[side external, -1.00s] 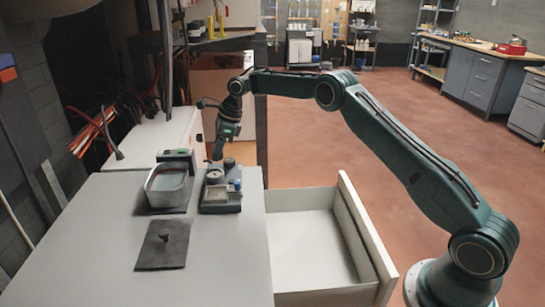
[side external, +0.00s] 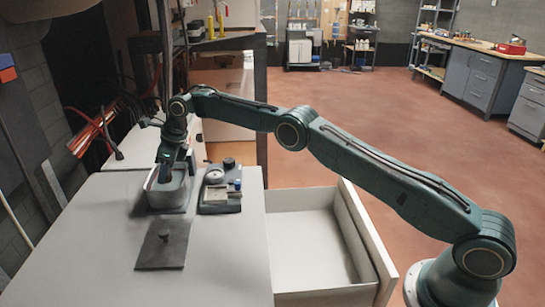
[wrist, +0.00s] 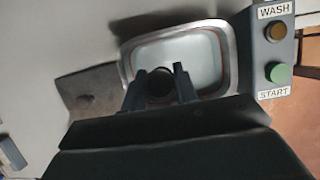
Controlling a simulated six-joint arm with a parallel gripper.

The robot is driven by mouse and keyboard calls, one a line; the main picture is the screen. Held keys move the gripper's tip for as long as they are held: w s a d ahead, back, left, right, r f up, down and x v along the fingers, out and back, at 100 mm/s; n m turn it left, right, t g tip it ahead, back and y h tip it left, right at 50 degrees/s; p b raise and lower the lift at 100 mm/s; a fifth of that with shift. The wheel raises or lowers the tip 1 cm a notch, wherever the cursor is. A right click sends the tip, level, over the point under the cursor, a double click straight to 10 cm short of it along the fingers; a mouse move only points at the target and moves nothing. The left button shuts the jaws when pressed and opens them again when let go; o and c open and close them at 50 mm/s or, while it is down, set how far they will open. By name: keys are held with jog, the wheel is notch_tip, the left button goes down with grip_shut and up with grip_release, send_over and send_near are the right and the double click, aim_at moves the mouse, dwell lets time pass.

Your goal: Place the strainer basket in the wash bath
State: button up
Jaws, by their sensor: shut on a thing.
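The wash bath (side external: 168,197) is a grey metal tub with rounded corners on the bench. In the wrist view its bright rim (wrist: 231,60) surrounds pale liquid. My gripper (side external: 165,172) points down at the bath in the side view, with its tips hidden behind the wall. In the wrist view my gripper (wrist: 160,78) is shut on a small dark round thing, the strainer basket (wrist: 160,88), over the near part of the bath opening. Whether the basket touches the liquid or the bottom cannot be told.
A control box with WASH and START buttons (wrist: 277,72) stands against the bath. A dark square plate with a knob (side external: 162,252) lies in front. A small device with a dial (side external: 220,200) stands to the right. An open drawer (side external: 310,245) sticks out at the bench's right.

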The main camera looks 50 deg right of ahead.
aim_at(168, 182)
jog(key=shift+s+a+f, duration=0.15)
jog(key=shift+a+f, duration=0.1)
jog(key=shift+a, duration=0.3)
jog(key=shift+f, duration=2.55)
jog(key=shift+f, duration=0.15)
jog(key=o, duration=0.7)
jog(key=shift+v, duration=6.2)
